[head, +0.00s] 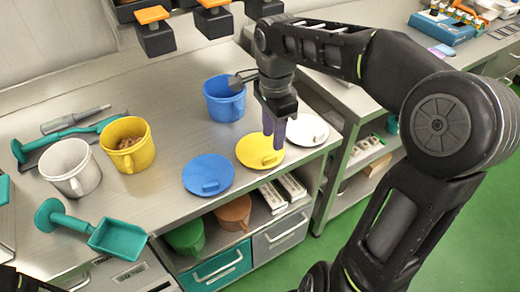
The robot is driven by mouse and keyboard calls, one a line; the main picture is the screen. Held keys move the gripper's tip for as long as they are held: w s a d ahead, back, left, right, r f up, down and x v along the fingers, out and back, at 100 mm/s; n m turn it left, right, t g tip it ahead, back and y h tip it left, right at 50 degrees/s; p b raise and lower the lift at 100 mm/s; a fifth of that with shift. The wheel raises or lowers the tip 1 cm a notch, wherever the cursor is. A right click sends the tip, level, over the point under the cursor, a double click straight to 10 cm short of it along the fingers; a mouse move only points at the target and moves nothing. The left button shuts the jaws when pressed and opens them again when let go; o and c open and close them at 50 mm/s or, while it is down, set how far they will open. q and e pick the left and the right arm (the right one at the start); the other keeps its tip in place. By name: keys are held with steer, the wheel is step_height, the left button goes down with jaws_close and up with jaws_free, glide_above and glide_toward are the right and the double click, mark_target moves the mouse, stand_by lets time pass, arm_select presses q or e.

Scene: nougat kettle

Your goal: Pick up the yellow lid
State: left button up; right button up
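The yellow lid (249,148) lies flat on the steel counter, between the blue lid (202,169) and the white lid (313,130). A small handle stands up on its top. My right gripper (273,142) points down over the right part of the yellow lid. Its two purple fingers are apart, with a narrow gap between them and nothing visible in it. The fingers hide part of the lid's right side. I cannot tell whether they touch the lid. My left gripper is not in view.
A blue cup (222,101) stands just behind the lids. A yellow cup (136,158) with brown contents, a white cup (72,170) and a green scoop (118,239) are at the left. The counter's front edge is close to the lids, above an open shelf.

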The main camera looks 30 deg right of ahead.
mark_target(272, 156)
steer(key=shift+f, duration=0.85)
steer(key=shift+f+p, duration=0.3)
steer(key=shift+f, duration=2.3)
jaws_close()
